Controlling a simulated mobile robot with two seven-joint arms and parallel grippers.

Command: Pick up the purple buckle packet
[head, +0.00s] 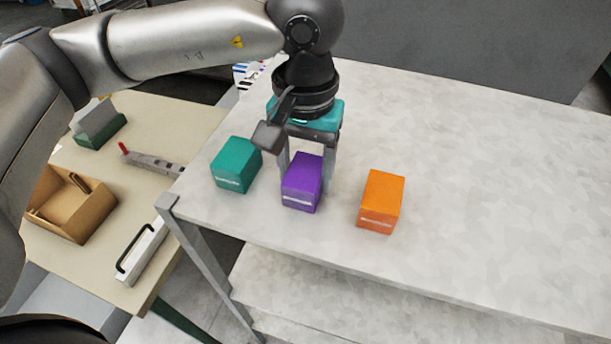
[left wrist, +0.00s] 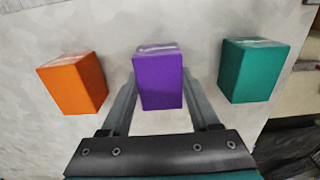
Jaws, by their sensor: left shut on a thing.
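The purple buckle packet (head: 302,183) is a small box with a pale label strip on its front, near the front edge of the grey-white table. My left gripper (head: 309,178) points down over it, with one finger on each side. In the left wrist view the purple packet (left wrist: 159,78) sits between the two fingers of the gripper (left wrist: 160,85). The gripper is shut on the packet. I cannot tell whether the packet still touches the table. My right gripper is not in view.
A teal packet (head: 236,164) stands close on the left and an orange packet (head: 381,201) on the right. The table (head: 480,180) is clear farther right. A beige side table on the left holds an open cardboard box (head: 75,205) and tools.

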